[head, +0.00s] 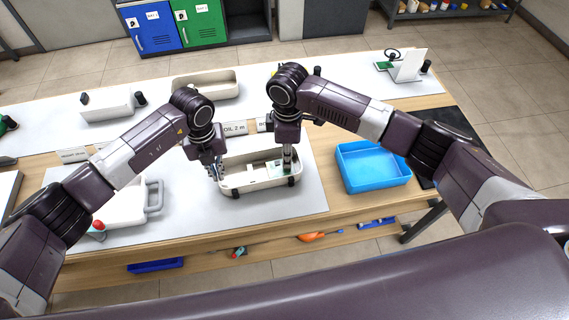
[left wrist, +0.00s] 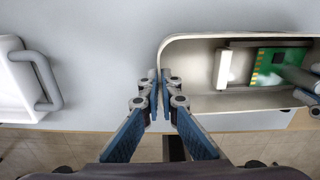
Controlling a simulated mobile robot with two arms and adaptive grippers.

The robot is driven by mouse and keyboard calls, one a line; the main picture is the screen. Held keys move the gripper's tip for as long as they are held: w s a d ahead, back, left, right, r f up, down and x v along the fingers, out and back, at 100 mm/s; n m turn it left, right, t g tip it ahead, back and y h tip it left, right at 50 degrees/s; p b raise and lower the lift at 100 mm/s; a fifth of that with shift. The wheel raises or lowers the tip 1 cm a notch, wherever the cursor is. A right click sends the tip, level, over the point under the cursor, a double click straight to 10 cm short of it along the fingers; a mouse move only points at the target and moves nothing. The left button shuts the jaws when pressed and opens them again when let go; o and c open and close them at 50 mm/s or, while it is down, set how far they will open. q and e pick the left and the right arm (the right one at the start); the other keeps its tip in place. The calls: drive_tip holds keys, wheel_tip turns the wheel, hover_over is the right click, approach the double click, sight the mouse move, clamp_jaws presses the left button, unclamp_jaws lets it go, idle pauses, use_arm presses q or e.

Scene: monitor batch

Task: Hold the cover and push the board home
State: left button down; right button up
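The cover (head: 238,189) is an open, beige, shallow shell lying on the grey mat, its hollow side up. My left gripper (head: 214,172) is at its left end. In the left wrist view the fingertips (left wrist: 160,82) are closed together with the cover's left wall (left wrist: 163,62) between them. The green board (head: 275,168) lies inside the cover toward the right, and its gold-edged left end shows in the left wrist view (left wrist: 267,66). My right gripper (head: 287,163) points down at the board, its fingers together in one narrow column. Whether they touch the board is unclear, and the board's seating is hidden.
A blue tray (head: 374,166) stands to the right and a white handled housing (head: 125,203) to the left. Another beige shell (head: 205,84) lies behind, near a white box (head: 107,106). A white stand (head: 408,66) is at the back right. Mat between housing and cover is clear.

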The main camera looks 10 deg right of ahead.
sight(272, 171)
clamp_jaws()
drive_tip(key=shift+a, duration=0.15)
drive_tip(key=shift+s+a, duration=0.15)
drive_tip(key=shift+a, duration=2.05)
drive_tip(key=o, duration=0.8)
unclamp_jaws()
drive_tip(key=shift+d, duration=0.1)
wheel_tip(272, 171, up, 12)
